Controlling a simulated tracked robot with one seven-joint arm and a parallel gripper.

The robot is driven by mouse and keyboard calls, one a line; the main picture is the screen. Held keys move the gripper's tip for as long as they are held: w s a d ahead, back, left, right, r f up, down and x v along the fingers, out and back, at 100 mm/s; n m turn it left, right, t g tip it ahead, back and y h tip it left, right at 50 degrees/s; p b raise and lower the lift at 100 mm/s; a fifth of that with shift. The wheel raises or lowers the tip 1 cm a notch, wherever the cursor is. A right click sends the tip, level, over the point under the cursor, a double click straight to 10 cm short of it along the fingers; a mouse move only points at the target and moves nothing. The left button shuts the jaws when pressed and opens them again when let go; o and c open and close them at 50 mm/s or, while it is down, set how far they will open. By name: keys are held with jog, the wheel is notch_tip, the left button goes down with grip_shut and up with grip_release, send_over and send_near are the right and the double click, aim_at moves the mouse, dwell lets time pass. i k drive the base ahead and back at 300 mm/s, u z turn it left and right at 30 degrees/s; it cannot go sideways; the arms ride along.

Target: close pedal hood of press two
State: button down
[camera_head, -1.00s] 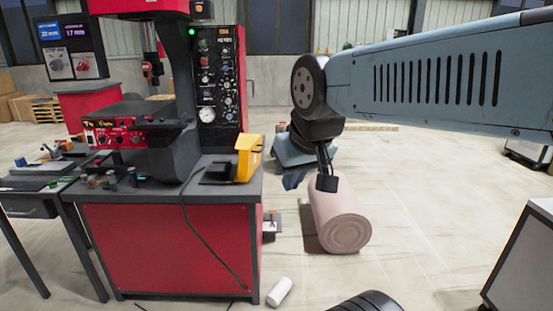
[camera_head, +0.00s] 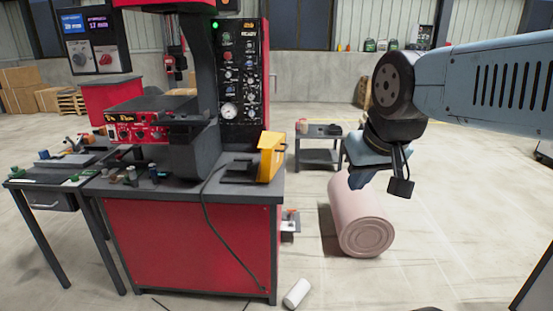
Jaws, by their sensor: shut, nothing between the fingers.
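A large red and black press (camera_head: 190,235) stands left of centre; I cannot read which press it is. On the right end of its dark bench top sits a black pedal (camera_head: 240,173). A yellow hood (camera_head: 271,157) stands raised upright at the pedal's right side, so the pedal is uncovered. My gripper (camera_head: 357,181) hangs from my blue-grey arm, pointing down, to the right of the hood and clear of it. Its fingers are small and partly hidden by the wrist; they look shut and empty.
A pink drum (camera_head: 361,222) lies on the floor below my gripper. A white cylinder (camera_head: 297,293) lies by the press's foot. A low grey table (camera_head: 319,150) stands behind. A workbench (camera_head: 60,172) adjoins the press on the left. Floor to the right is mostly clear.

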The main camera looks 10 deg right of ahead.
aim_at(272, 144)
jog(key=z, duration=0.05)
jog(key=i, duration=0.95)
jog(key=u, duration=0.1)
